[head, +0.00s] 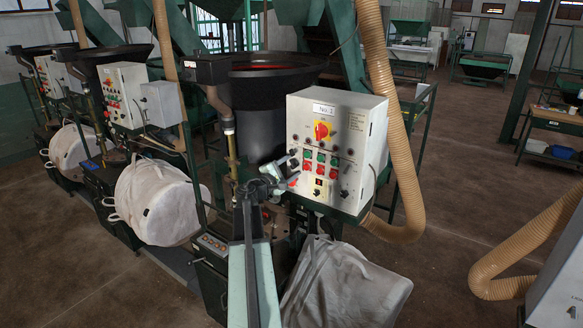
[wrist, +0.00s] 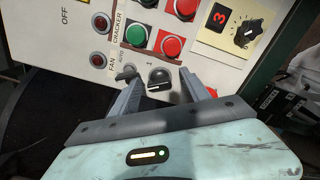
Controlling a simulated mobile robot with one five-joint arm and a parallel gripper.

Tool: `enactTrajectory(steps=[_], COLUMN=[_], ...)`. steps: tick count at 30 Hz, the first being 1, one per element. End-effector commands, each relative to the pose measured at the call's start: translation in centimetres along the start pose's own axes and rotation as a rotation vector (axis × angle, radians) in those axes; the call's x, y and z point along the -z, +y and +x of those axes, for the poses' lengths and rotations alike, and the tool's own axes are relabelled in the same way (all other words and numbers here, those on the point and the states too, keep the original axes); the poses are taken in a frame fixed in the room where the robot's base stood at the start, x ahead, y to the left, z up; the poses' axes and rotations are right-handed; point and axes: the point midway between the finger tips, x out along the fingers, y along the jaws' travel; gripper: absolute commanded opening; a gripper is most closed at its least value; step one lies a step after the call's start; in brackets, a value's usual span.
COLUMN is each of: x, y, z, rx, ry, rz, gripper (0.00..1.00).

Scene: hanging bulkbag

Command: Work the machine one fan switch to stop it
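The control box (head: 336,140) of the nearest machine has a grey front with a number label, a red and yellow main switch, and green and red buttons. In the wrist view, the lettering FAN (wrist: 110,64) is beside a dark round knob (wrist: 159,79) with a pale pointer mark, marked 1. My gripper (wrist: 160,73) is open, with one finger to each side of this knob. I cannot tell whether either finger touches it. In the head view my gripper (head: 289,172) is at the box's lower left and hides part of the panel there.
Red and green buttons (wrist: 172,46) and a dial (wrist: 246,31) beside a lit red 3 are close above the fingers. A tan hose (head: 402,140) hangs right of the box and a white bag (head: 340,285) below. Similar machines stand at left; the floor at right is partly clear.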

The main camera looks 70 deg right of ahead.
Motion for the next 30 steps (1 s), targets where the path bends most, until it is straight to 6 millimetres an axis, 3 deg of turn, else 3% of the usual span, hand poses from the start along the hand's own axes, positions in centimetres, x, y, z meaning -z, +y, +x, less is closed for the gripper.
enactTrajectory(steps=[8, 20, 30], x=[-0.1, -0.2, -0.1], y=[0.1, -0.1, -0.1], z=[-0.7, -7.5, -7.8], rx=[-0.002, -0.001, 0.000], ry=[0.001, 0.000, 0.000], rz=[0.000, 0.000, 0.000], gripper=[0.55, 0.55, 0.55])
